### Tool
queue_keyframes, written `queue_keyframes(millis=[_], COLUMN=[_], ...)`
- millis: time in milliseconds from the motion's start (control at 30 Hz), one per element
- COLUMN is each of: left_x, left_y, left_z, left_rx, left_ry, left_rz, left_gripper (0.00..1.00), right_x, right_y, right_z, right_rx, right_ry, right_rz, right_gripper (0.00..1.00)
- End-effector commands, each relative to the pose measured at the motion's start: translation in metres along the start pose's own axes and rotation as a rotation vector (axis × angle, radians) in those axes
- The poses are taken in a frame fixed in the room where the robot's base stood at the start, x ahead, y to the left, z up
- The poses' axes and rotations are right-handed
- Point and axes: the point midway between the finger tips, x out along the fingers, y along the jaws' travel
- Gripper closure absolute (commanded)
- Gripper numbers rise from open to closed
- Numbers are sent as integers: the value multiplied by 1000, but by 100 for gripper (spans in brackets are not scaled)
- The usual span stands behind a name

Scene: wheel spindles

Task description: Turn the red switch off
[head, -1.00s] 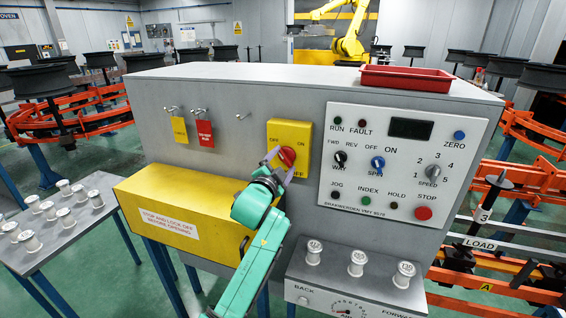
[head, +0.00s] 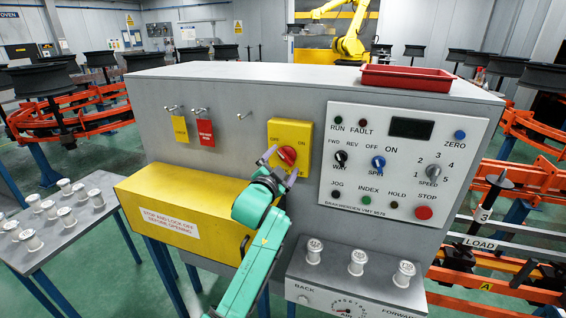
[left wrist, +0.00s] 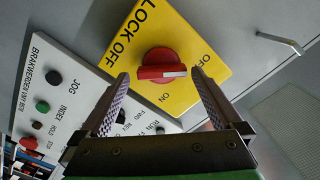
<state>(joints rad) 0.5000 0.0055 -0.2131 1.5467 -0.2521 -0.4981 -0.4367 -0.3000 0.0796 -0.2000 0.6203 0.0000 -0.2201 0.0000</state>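The red switch (head: 287,155) is a rotary knob on a yellow plate (head: 303,133) marked OFF, ON and LOCK OFF, on the grey cabinet front. In the left wrist view the red knob (left wrist: 160,65) shows whole, its white-marked end pointing right, nearer the OFF label than the ON label. My left gripper (head: 279,168) is in front of the knob. In the left wrist view its two fingers (left wrist: 160,78) are spread open, one to each side of the knob, with nothing held between them; contact cannot be told. My right gripper is not in view.
Right of the switch is a white control panel (head: 398,212) with knobs and buttons. Yellow and red tags (head: 205,132) hang at left above a yellow box (head: 180,215). Metal spindles stand on a side table (head: 90,235) and front ledge (head: 330,278). A red tray (head: 432,80) lies on top.

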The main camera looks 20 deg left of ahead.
Motion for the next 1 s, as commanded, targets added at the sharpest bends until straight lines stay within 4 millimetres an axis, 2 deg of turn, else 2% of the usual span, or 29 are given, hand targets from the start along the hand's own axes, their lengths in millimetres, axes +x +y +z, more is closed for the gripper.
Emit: queue_keyframes(millis=[267, 367, 733, 833, 1000], left_x=[-9, -25, -123, -139, -146], left_y=[-1, 0, 3, 2, 0], left_z=[0, 1, 3, 2, 0], left_rx=[2, 3, 1, 1, 0], left_ry=[4, 4, 2, 1, 1], left_rz=[-4, -4, 0, 0, 0], left_gripper=[0, 0, 0, 0, 0], right_x=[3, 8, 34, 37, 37], right_y=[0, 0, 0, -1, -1], right_z=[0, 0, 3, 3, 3], right_rx=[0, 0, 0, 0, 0], right_ry=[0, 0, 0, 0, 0], right_rz=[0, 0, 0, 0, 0], right_gripper=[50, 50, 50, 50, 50])
